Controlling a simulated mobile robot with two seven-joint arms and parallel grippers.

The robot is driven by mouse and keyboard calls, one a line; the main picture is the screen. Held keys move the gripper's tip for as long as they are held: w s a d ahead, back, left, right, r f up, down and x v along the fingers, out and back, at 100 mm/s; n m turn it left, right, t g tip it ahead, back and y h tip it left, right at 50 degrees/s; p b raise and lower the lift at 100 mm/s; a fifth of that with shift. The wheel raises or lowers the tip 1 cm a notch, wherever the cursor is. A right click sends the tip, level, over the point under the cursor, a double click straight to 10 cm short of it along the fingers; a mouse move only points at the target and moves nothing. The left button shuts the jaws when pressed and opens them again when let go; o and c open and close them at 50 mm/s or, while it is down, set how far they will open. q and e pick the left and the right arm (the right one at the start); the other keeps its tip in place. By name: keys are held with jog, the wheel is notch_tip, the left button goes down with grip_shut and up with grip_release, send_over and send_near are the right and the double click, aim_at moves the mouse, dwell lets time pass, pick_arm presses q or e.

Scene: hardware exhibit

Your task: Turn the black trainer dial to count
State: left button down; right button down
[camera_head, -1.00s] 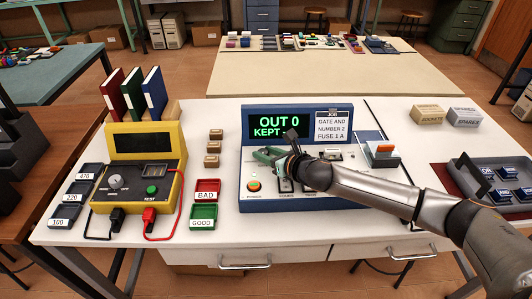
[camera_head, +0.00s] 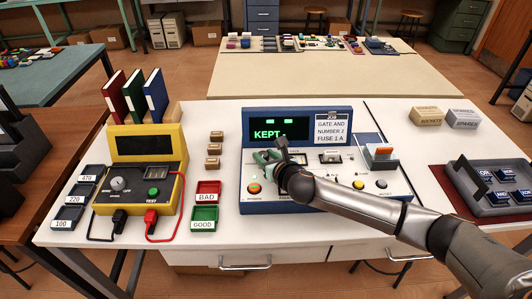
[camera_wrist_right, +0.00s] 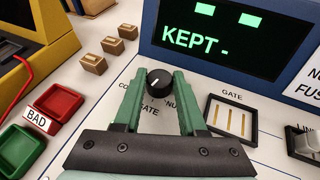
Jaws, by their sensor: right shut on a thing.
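The black trainer dial (camera_wrist_right: 158,84) shows in the right wrist view, between the green fingertips of my right gripper (camera_wrist_right: 158,76), which is shut on it. A small light mark shows on its top. Partly covered lettering lies around it: "CO" at left, "NU" at right and "ATE" below. In the head view my right gripper (camera_head: 268,156) hides the dial. The blue trainer (camera_head: 246,192) has a dark screen (camera_head: 283,131) with two green bars above "KEPT -". My left gripper is not in view.
A yellow tester (camera_head: 168,143) with red and black leads stands at left. Red (camera_head: 208,188) and green (camera_head: 204,214) trays and small tan blocks (camera_head: 213,149) lie between it and the trainer. A grey tray of blue blocks (camera_head: 478,208) is at right.

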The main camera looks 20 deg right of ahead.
jog(key=m+h+p, duration=0.1)
jog(key=h, duration=0.1)
jog(key=m+h+p, duration=0.1)
jog(key=m+h, duration=0.1)
jog(key=shift+a+r, duration=0.15)
jog(key=shift+a, duration=0.25)
jog(key=shift+w+m+g+h+p, duration=0.1)
jog(key=shift+m+g+h+p, duration=0.45)
jog(key=shift+m+h, duration=1.15)
jog(key=shift+c, duration=2.4)
grip_release()
notch_tip(320, 180, up, 5)
jog(key=p, duration=0.2)
send_over(255, 195)
jog(key=shift+f, duration=0.2)
